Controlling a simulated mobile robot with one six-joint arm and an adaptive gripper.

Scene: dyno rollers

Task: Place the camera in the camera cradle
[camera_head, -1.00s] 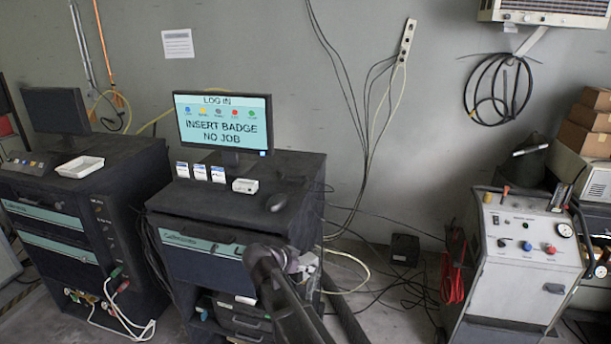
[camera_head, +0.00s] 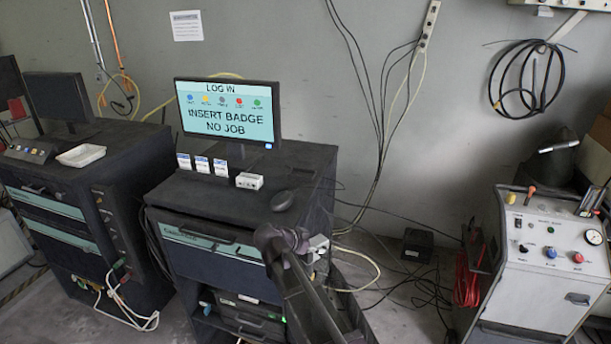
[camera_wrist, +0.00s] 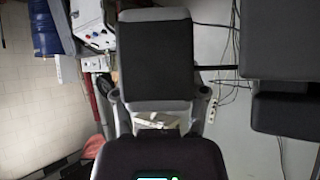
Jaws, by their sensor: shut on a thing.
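My gripper (camera_wrist: 158,100) shows in the wrist view, with grey finger parts on both sides of a black block with rounded corners (camera_wrist: 157,60). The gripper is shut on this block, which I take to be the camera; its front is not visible. A second dark rounded body with a small green light (camera_wrist: 154,178) fills the bottom edge. I cannot pick out the camera cradle for sure in either view.
The middle cabinet (camera_head: 322,185) carries a monitor (camera_head: 228,112), several badge cards, a small white box (camera_head: 249,181) and a mouse (camera_head: 282,200). A grey machine with knobs (camera_head: 540,290) stands right. Cables lie on the floor between them. A left cabinet (camera_head: 150,160) stands close by.

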